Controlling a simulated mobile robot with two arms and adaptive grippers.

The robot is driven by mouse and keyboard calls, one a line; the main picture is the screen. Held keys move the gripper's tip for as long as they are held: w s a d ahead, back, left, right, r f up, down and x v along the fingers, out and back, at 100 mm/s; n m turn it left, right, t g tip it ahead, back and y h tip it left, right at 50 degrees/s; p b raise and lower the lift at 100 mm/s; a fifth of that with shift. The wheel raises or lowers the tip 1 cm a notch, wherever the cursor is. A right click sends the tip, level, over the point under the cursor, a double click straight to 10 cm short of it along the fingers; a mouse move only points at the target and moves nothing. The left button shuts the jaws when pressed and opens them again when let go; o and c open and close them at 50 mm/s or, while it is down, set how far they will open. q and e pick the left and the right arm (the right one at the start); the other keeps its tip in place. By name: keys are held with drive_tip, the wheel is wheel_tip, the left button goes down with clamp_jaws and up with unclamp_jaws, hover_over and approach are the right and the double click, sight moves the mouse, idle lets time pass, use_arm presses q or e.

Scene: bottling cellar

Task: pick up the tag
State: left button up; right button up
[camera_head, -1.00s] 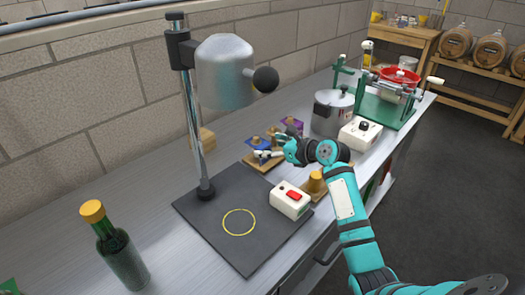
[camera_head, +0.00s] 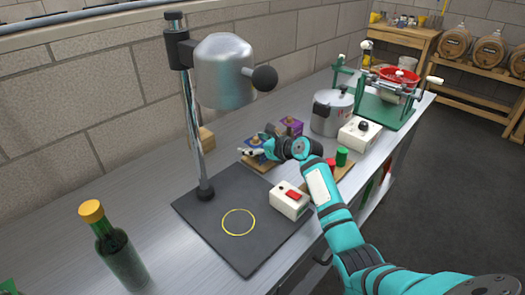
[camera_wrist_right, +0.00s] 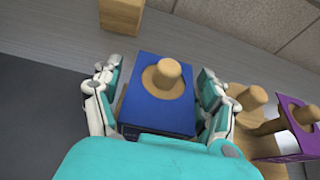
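The blue tag (camera_wrist_right: 160,95) hangs around a wooden peg (camera_wrist_right: 165,75) that comes up through its hole, in the right wrist view. My right gripper (camera_wrist_right: 157,102) is open, with one finger on each side of the blue tag; I cannot tell whether the right finger touches it. In the head view the right gripper (camera_head: 255,151) is over the wooden peg rack, and only a bit of the blue tag (camera_head: 254,140) shows. A purple tag (camera_wrist_right: 290,135) is on another peg at right; it also shows in the head view (camera_head: 291,126). My left gripper is out of view.
A capping stand with a dark base (camera_head: 222,250) and a white switch box (camera_head: 290,199) are close to my right arm. A steel pot (camera_head: 332,111), a white box with a black knob (camera_head: 360,132), and red and green pieces (camera_head: 342,156) stand further right. A green bottle (camera_head: 122,258) is front left.

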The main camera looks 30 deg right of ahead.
drive_tip(key=c, duration=0.6)
drive_tip(key=shift+c, duration=0.2)
